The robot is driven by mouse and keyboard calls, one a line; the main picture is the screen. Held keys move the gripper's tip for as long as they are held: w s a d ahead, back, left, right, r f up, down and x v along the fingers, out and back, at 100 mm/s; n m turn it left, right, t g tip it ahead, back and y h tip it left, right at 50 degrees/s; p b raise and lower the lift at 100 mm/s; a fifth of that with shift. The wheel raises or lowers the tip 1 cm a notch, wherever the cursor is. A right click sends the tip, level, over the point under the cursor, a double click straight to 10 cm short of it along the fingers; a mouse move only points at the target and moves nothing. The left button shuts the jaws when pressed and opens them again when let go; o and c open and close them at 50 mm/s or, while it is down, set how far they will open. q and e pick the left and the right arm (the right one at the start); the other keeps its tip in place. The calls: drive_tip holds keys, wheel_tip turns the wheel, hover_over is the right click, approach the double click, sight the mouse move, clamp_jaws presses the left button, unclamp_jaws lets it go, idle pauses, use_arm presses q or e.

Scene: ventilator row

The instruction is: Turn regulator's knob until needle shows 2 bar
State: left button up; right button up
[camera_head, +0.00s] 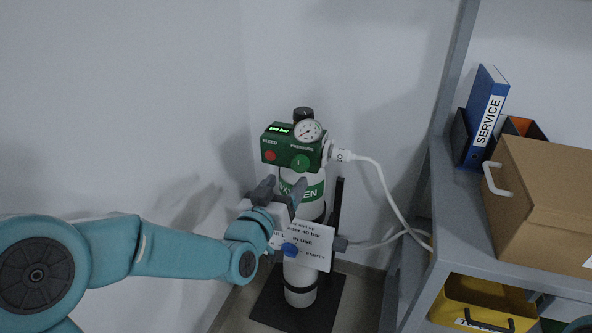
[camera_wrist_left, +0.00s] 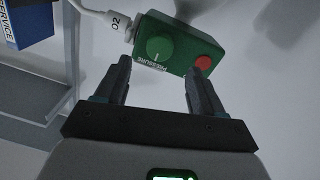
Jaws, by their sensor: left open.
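The green regulator (camera_head: 284,150) sits on top of a white oxygen cylinder (camera_head: 300,275) with a green label. Its round green knob (camera_head: 301,162) is on the front, beside a red button (camera_head: 270,155). A dial gauge (camera_head: 307,130) stands above the knob; its needle is too small to read surely. My left gripper (camera_head: 282,184) is open and empty, just below and in front of the regulator. In the left wrist view the knob (camera_wrist_left: 160,48) lies beyond the open fingers (camera_wrist_left: 158,68), nearer the left finger, and no contact shows. My right gripper is not in view.
A white hose (camera_head: 375,175) runs from the regulator's right side. A paper tag (camera_head: 305,240) hangs on the cylinder, behind my wrist. A grey shelf (camera_head: 455,215) with a cardboard box (camera_head: 545,200) and blue binder (camera_head: 486,115) stands at right. Walls are close behind and left.

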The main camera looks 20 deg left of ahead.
sight(298, 166)
use_arm(q)
drive_tip(key=w, duration=0.6)
drive_tip(key=shift+w+d, duration=0.2)
drive_tip(key=shift+d, duration=0.1)
drive_tip(key=c, duration=1.1)
